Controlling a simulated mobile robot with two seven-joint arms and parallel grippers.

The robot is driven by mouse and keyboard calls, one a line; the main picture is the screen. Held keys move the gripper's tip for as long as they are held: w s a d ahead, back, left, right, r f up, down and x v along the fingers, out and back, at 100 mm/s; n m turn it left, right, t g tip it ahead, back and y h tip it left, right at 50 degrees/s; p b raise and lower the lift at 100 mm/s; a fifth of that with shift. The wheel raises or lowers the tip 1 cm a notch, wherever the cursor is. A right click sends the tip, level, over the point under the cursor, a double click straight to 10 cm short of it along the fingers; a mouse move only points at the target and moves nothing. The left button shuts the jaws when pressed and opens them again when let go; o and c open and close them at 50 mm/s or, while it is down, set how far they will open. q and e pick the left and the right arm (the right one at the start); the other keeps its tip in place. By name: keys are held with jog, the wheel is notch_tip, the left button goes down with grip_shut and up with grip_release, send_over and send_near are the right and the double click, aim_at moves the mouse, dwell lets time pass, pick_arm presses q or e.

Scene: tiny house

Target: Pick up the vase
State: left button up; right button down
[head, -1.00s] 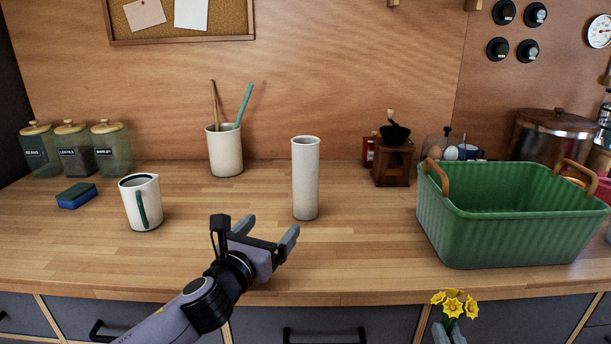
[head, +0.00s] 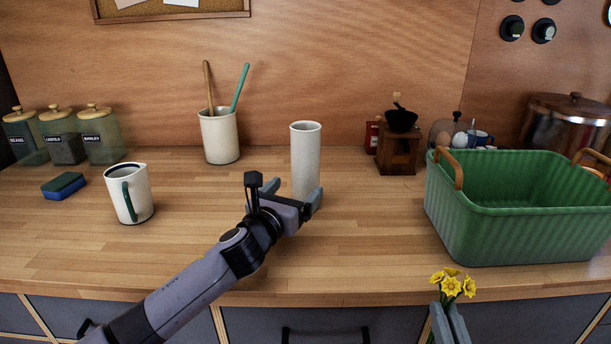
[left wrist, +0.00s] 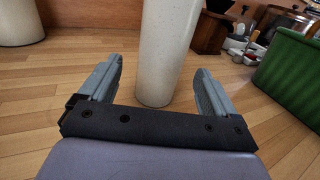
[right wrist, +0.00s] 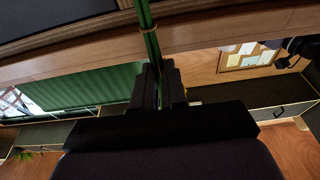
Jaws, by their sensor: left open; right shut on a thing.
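The vase (head: 305,152) is a tall white speckled cylinder standing upright on the wooden counter. In the left wrist view the vase (left wrist: 163,50) stands between the two fingers, with a gap on each side. My left gripper (head: 300,198) is open around the vase's lower part; its arm hides part of the base in the head view. My right gripper (head: 450,308) is low in front of the counter edge, shut on green stems of yellow flowers (head: 452,284). The stems (right wrist: 149,40) also show between the fingers in the right wrist view.
A green basket (head: 520,222) stands at the right. A white pitcher (head: 130,195) and a sponge (head: 64,186) are at the left. A utensil crock (head: 220,138) and a coffee grinder (head: 398,150) stand behind. The counter (head: 370,240) between vase and basket is clear.

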aim_at(300, 185)
pick_arm(q)
jog(key=shift+b+x, duration=0.75)
jog(key=shift+x, duration=2.15)
pick_arm(e)
jog(key=shift+f, duration=0.8)
pick_arm(q)
jog(key=shift+d, duration=0.1)
jog(key=c, duration=1.4)
jog(key=shift+r, duration=0.1)
